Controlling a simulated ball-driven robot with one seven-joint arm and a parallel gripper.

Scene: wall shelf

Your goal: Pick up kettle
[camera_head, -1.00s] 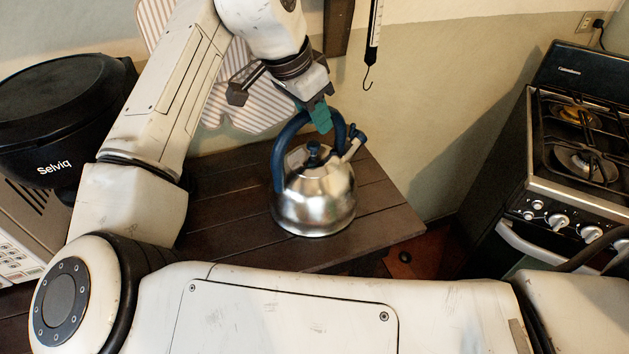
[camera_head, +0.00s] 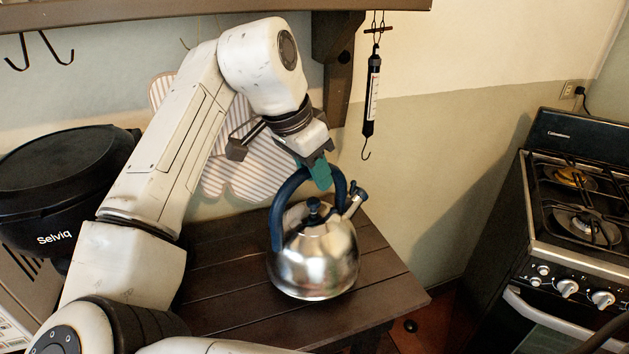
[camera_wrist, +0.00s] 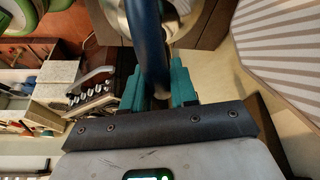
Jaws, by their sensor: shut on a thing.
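The silver kettle (camera_head: 318,262) with a dark blue arched handle (camera_head: 281,212) is over the brown wooden table, its spout pointing up to the right. My gripper (camera_head: 317,172) comes from above, with its teal fingers shut on the top of the handle. In the wrist view the blue handle (camera_wrist: 150,48) runs down between the two teal fingers (camera_wrist: 157,88), and part of the shiny body shows at the top. I cannot tell whether the kettle's base touches the table.
The table (camera_head: 215,290) has bare planks around the kettle. A black Selviq appliance (camera_head: 62,190) stands at left, and a stove (camera_head: 575,240) at right. A hook scale (camera_head: 372,95) hangs behind, below a shelf (camera_head: 200,12). A striped cloth (camera_head: 235,175) is on the wall.

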